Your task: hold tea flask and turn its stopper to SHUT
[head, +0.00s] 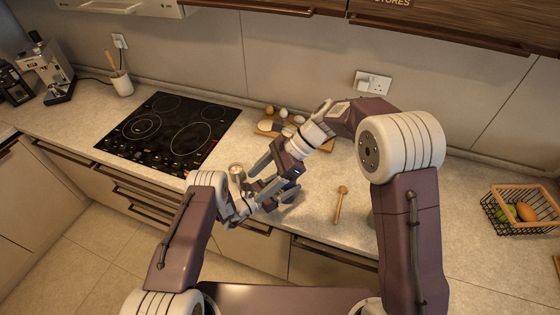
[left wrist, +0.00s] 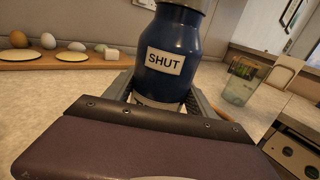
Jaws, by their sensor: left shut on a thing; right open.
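The tea flask (left wrist: 170,65) is dark blue and stands upright in the left wrist view, with a white label reading SHUT on its side. Its top is cut off by the upper edge, so the stopper is not clearly seen. My left gripper (left wrist: 160,104) is shut around the lower part of the flask, one finger on each side. In the head view the flask is mostly hidden behind the two grippers. My right gripper (head: 264,176) is open and reaches down from the right, close to my left gripper (head: 284,193). I cannot tell whether it touches the stopper.
A wooden board (head: 322,145) with eggs lies behind the grippers. A wooden spoon (head: 340,205) lies to the right.

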